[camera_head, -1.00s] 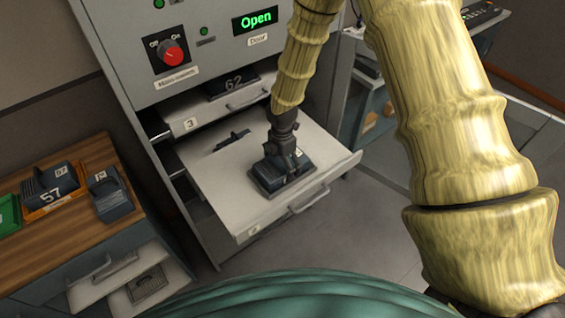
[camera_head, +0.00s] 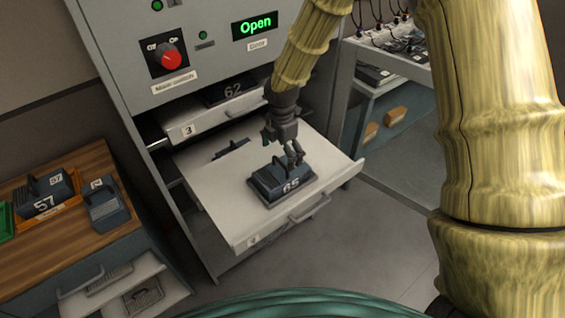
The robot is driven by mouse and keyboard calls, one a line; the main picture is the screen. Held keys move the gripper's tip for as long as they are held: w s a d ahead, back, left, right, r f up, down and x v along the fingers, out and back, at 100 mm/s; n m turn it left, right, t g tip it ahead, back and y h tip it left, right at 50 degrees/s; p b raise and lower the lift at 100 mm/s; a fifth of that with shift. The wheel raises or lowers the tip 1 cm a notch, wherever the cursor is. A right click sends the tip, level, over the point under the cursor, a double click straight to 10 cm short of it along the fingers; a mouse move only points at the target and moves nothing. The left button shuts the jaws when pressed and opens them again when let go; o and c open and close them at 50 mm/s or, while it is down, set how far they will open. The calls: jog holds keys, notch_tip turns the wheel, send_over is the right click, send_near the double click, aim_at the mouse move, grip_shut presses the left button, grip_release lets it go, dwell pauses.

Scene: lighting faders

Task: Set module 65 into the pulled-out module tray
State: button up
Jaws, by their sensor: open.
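Module 65 (camera_head: 284,181) is a dark block with a handle and a white number. It rests on the pulled-out module tray (camera_head: 222,208), a light drawer panel in the grey cabinet. A dark slot (camera_head: 231,148) shows in the tray behind the module. My gripper (camera_head: 293,160) is open and empty, just above and behind the module's handle. Whether a fingertip touches the handle I cannot tell. The module's underside is hidden, so how it sits in the tray does not show.
Above is drawer 3 (camera_head: 203,123) with module 62 (camera_head: 232,92). Module 57 (camera_head: 46,195) and another module (camera_head: 106,205) stand on a wooden-topped cabinet at left. A shelf unit (camera_head: 392,66) stands at right.

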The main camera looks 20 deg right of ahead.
jog(key=shift+r+b, duration=0.35)
jog(key=shift+r, duration=1.35)
jog(key=shift+c, duration=0.4)
